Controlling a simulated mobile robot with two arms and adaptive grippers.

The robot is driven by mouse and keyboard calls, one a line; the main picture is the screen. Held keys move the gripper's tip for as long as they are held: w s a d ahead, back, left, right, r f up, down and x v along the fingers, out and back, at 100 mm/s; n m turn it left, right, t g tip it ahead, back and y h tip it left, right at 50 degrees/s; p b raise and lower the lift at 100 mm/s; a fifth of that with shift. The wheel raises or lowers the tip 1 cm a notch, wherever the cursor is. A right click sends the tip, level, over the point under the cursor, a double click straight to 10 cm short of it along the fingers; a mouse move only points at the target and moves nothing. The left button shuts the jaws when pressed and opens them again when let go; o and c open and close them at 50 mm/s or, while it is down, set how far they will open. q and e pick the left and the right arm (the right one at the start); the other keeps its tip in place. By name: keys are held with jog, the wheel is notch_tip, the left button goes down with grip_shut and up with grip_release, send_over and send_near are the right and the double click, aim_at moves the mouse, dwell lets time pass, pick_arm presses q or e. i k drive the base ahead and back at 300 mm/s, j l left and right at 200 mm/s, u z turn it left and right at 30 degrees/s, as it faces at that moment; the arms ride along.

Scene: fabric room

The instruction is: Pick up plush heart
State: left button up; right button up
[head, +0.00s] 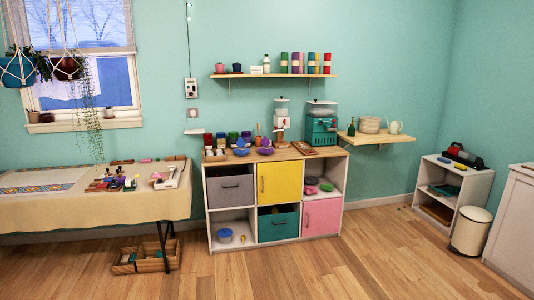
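I cannot make out a plush heart for certain in the head view; the small items are too far off to tell their shapes. Several small coloured items (112,184) lie on the cloth-covered table (100,210) at the left. Blue and purple bowl-like items (265,151) sit on top of the cube cabinet (225,222) in the middle. Neither of my grippers is in view.
Open wooden floor (290,270) lies in front of the cabinet. A wooden crate (145,262) stands under the table. A cream bin (470,231) and a low white shelf (440,198) stand at the right, beside a white cabinet (515,230).

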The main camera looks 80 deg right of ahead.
aim_at(243, 152)
jog(key=z, duration=2.7)
